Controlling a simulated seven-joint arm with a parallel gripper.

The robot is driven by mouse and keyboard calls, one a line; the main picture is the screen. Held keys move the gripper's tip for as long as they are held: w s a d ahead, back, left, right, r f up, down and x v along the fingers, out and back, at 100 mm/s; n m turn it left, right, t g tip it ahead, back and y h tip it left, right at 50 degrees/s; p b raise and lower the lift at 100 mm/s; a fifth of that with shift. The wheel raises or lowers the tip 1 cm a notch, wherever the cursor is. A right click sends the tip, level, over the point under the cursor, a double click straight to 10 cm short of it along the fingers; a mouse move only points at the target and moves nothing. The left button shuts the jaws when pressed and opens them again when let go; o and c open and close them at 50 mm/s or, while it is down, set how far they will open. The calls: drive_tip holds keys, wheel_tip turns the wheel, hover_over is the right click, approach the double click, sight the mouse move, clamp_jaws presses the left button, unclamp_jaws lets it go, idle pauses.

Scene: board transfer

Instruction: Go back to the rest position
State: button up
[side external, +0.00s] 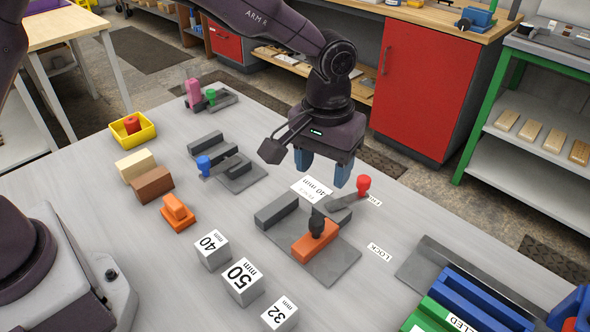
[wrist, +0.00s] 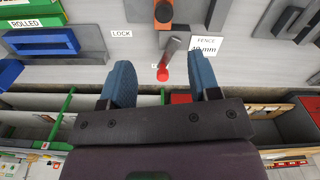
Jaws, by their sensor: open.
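My gripper (side external: 323,168) is open and empty, with two blue fingers. It hangs in the air above the far side of the clamp fixture (side external: 335,262). An orange block (side external: 312,243) lies on the fixture's grey plate beside a dark grey fence bar (side external: 276,210), with a black clamp tip (side external: 317,222) over it. The lever's red knob (side external: 363,185) is to the right of the fingers. In the wrist view, my gripper (wrist: 162,84) shows both fingers apart, with the red knob (wrist: 163,74) in the gap between them, and the orange block (wrist: 180,8) at the top edge.
LOCK (side external: 380,252) and "40 mm" (side external: 313,187) labels lie by the fixture. Marked cubes (side external: 242,282), an orange piece (side external: 177,212), brown block (side external: 152,186), blue-knobbed fixture (side external: 232,172) and yellow bin (side external: 132,130) stand left. Blue and green racks (side external: 470,300) are front right.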

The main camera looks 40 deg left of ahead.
drive_tip(key=s+a+r+m+t, duration=0.1)
drive_tip(key=s+a+r+t, duration=0.1)
drive_tip(key=s+a+r, duration=0.6)
drive_tip(key=s+a+r+m+t, duration=0.1)
drive_tip(key=s+a+r+t, duration=0.2)
drive_tip(key=s+a+r, duration=0.5)
drive_tip(key=s+a, duration=0.2)
drive_tip(key=s, duration=0.4)
drive_tip(key=shift+s+a+t, duration=0.2)
drive_tip(key=shift+a+t, duration=0.1)
drive_tip(key=shift+a, duration=0.1)
drive_tip(key=shift+c, duration=0.2)
idle(0.4)
